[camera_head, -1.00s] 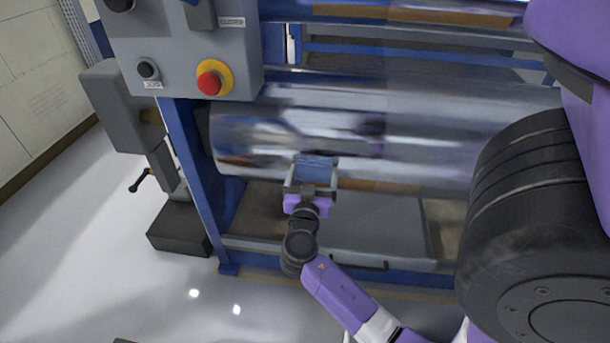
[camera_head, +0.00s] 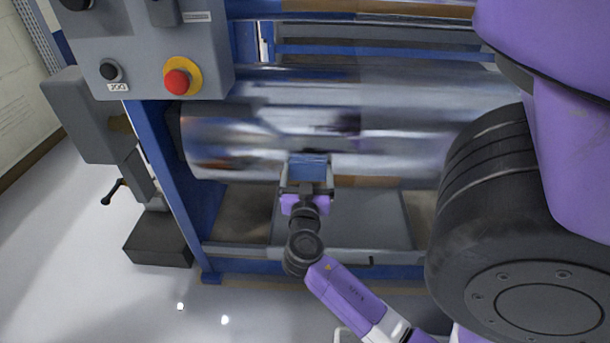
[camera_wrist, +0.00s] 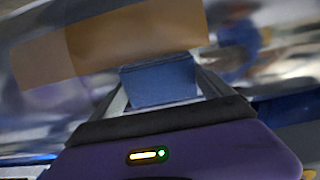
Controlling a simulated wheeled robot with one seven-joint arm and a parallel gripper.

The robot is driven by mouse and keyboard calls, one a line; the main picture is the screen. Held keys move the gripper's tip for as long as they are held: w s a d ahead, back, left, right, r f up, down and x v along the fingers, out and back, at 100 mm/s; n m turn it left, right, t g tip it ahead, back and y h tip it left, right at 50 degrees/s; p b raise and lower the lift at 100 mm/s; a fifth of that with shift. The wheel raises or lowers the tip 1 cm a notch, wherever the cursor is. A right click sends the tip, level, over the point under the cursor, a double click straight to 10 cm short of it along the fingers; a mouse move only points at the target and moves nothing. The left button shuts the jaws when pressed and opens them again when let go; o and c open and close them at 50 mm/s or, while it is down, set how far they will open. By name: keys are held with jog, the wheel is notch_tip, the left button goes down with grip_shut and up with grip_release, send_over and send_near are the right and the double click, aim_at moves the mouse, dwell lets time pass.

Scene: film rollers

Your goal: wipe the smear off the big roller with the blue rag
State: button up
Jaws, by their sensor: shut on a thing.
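The big roller (camera_head: 235,135) is a wide, shiny metal cylinder in the blue machine frame, with blurred reflections. I cannot make out a distinct smear on it. My gripper (camera_head: 308,180) is in front of the roller's lower part, left of its middle. It is shut on the blue rag (camera_head: 309,167), a folded blue block between the fingers. In the wrist view the blue rag (camera_wrist: 160,82) shows between the fingertips, against or just in front of the roller (camera_wrist: 235,95). I cannot tell whether they touch.
A grey control box (camera_head: 150,50) with a red stop button (camera_head: 177,82) hangs at upper left. A grey hand-crank unit (camera_head: 90,115) stands left of the blue upright (camera_head: 180,190). A grey tray (camera_head: 370,220) lies below the roller. Open floor (camera_head: 90,300) is at lower left.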

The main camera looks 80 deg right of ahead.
aim_at(293, 172)
jog(key=shift+w+b, duration=0.85)
jog(key=shift+w, duration=1.05)
jog(key=shift+w+a+b, duration=0.15)
jog(key=shift+w+b, duration=0.85)
jog(key=shift+w, duration=0.7)
jog(key=shift+w+a+b, duration=0.15)
jog(key=shift+w+b, duration=0.85)
jog(key=shift+w, duration=0.65)
jog(key=shift+w+a+b, duration=0.15)
jog(key=shift+w+b, duration=0.85)
jog(key=shift+w, duration=0.7)
jog(key=a+b, duration=0.1)
jog(key=a, duration=0.5)
jog(key=shift+s, duration=0.3)
jog(key=shift+a, duration=0.15)
jog(key=a+b, duration=0.1)
jog(key=a, duration=0.1)
jog(key=shift+s+a, duration=0.1)
jog(key=shift+a, duration=0.25)
